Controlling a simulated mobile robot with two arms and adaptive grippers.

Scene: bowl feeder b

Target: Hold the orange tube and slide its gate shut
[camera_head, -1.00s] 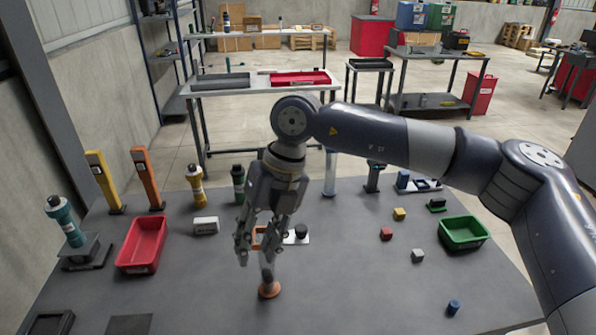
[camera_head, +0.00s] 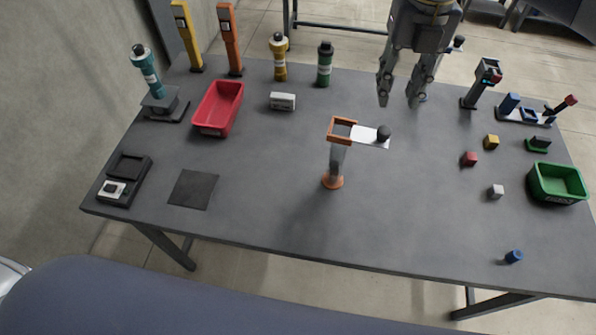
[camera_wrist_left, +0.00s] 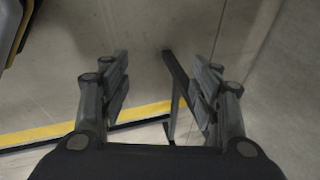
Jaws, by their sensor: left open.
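The orange tube (camera_head: 337,160) stands upright near the middle of the table, with an orange base, a see-through grey shaft and an orange frame on top. Its gate (camera_head: 366,136), a white plate with a black knob (camera_head: 383,132), sticks out to the right of the frame. My right gripper (camera_head: 400,98) is at the far side of the table, behind and right of the tube. Its fingers are apart, empty and touch nothing. My left gripper (camera_wrist_left: 161,88) shows in the left wrist view, open and empty, with floor and a dark leg-like bar beyond it.
A red bin (camera_head: 218,108), a white box (camera_head: 282,101) and yellow (camera_head: 279,58) and green (camera_head: 324,65) bottles stand left and behind. Small cubes and a green bin (camera_head: 557,184) are at right. The table in front of the tube is clear.

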